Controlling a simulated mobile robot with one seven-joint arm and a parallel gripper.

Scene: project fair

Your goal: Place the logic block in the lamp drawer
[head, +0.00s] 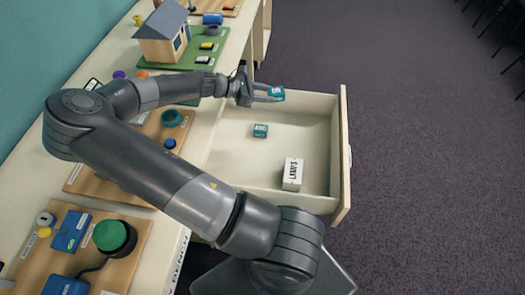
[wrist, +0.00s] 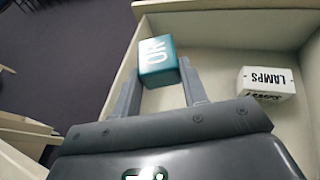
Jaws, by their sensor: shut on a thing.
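My gripper (head: 268,94) is shut on a teal block (head: 277,91), the logic block, above the far part of the open drawer. In the wrist view the block (wrist: 157,61) sits between the fingertips (wrist: 158,85) and bears white letters that look like "OR". The lamp drawer (head: 235,168) is pulled out from the bench. Inside it stand a second teal block (head: 260,131) with white lettering and a white box marked LAMPS (head: 292,174). The LAMPS box also shows in the wrist view (wrist: 266,83); the second block does not.
The bench top holds a model house (head: 163,38) on a green board, a board with a teal ring (head: 171,118), and a nearer board with a green button (head: 111,236). The drawer floor has bare room around its contents. Open carpet (head: 430,130) lies right of the drawer.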

